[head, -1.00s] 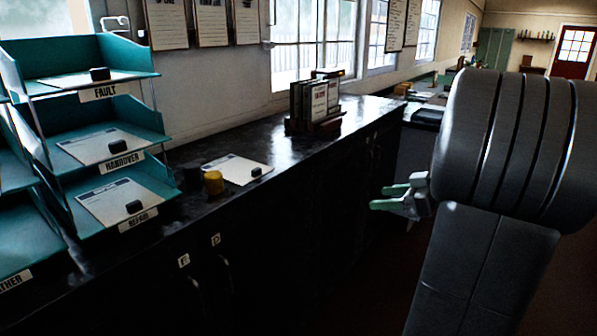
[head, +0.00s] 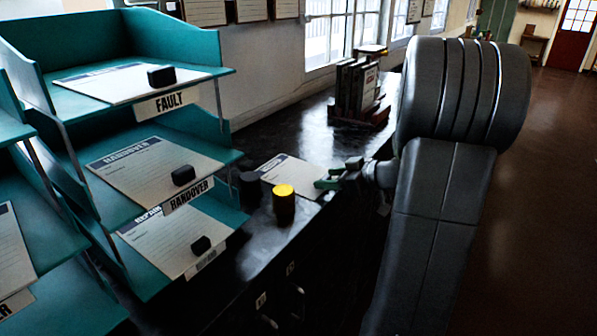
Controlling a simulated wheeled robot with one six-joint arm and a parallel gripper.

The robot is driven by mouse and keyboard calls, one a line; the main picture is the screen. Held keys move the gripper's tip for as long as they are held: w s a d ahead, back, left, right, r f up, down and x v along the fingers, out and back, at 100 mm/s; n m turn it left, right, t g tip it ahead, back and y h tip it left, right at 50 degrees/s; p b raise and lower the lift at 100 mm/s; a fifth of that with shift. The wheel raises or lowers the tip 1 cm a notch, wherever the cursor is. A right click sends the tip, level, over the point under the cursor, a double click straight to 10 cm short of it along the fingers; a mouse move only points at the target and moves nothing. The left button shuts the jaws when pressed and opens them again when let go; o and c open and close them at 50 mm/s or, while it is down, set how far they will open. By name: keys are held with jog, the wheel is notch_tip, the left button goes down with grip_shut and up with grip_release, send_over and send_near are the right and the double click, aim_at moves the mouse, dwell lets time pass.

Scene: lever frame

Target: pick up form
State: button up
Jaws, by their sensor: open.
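A white form (head: 283,165) lies on the dark counter, its right part partly covered by my gripper in this view. More forms lie in the teal trays: one in the FAULT tray (head: 118,80), one in the HANDOVER tray (head: 150,172) and one in the lowest tray (head: 170,240). Each of these has a small black block on it. My gripper (head: 322,182) is open and appears empty, at the right end of the counter form. I cannot tell its height above the form. The block on the counter form is now hidden.
A yellow-topped pot (head: 284,205) and a dark pot (head: 250,190) stand on the counter (head: 300,130) between the trays and the form. Upright books in a rack (head: 358,92) stand farther back. Open floor (head: 545,160) lies to the right.

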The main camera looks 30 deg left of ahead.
jog(key=shift+a+f, duration=0.1)
jog(key=shift+a, duration=0.05)
jog(key=c, duration=1.2)
jog(key=shift+o, duration=0.2)
